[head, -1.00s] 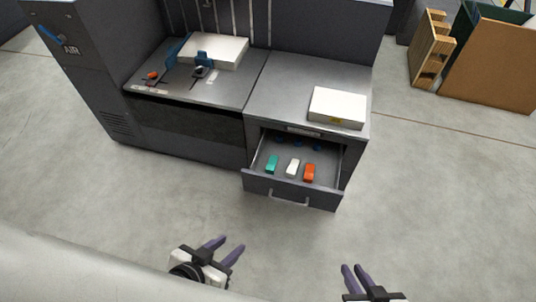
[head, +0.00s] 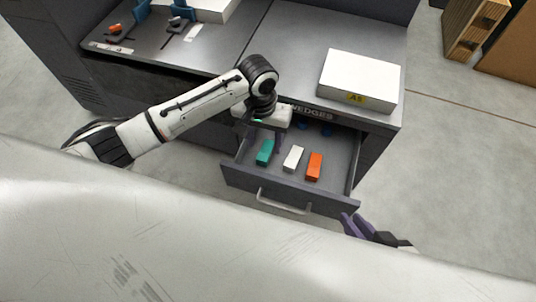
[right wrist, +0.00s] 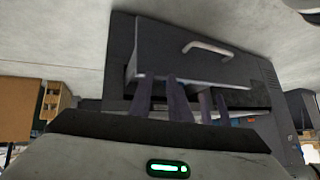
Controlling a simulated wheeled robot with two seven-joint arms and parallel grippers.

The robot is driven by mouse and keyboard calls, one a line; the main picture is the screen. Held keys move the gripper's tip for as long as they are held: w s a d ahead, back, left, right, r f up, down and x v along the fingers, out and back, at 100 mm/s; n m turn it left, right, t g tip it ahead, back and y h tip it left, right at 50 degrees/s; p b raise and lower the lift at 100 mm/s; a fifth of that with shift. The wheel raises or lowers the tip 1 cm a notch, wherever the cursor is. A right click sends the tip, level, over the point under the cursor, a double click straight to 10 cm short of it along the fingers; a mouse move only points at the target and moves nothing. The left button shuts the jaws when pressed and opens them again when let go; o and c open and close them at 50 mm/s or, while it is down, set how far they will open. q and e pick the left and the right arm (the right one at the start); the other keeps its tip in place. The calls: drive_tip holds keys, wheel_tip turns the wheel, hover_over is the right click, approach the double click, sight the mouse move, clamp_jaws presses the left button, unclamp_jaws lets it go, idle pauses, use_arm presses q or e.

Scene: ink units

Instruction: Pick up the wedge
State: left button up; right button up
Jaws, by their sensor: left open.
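Three wedges lie in a row in the open drawer (head: 238,175) in the head view: a teal wedge (head: 265,153) at left, a white wedge (head: 293,158) in the middle and an orange wedge (head: 314,166) at right. My left gripper (head: 266,142) is over the drawer's left part, pointing down at the teal wedge. Its fingers are open and partly hidden by the hand. I cannot tell whether they reach around the wedge. My right gripper (head: 354,226) is outside the drawer's front right corner, empty; its parted fingers also show in the right wrist view (right wrist: 182,103).
The drawer's handle (head: 284,201) faces me. A white box (head: 359,80) marked A5 stands on the cabinet top above. Small blue items (head: 315,128) lie at the drawer's back. A bench with small fixtures is at the upper left. A wooden rack (head: 473,28) stands far right.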

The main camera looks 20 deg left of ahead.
use_arm(q)
drive_tip(key=w+a+f+b, duration=0.1)
drive_tip(key=f, duration=0.1)
drive_tip(key=b, duration=0.2)
hover_over(262, 158)
wheel_tip(262, 158, down, 4)
drive_tip(key=shift+w+f, duration=0.1)
drive_tip(key=shift+w, duration=0.05)
wheel_tip(262, 158, down, 4)
drive_tip(key=b, duration=0.3)
drive_tip(key=shift+f+b, duration=0.3)
drive_tip(key=shift+f, duration=0.2)
drive_tip(key=c, duration=1.2)
use_arm(e)
drive_tip(key=shift+n+y, duration=0.4)
drive_tip(key=shift+y, duration=0.5)
drive_tip(key=a, duration=0.1)
drive_tip(key=w+a, duration=0.1)
drive_tip(key=a, duration=0.2)
drive_tip(key=shift+w+f, duration=0.2)
drive_tip(key=shift+w, duration=0.1)
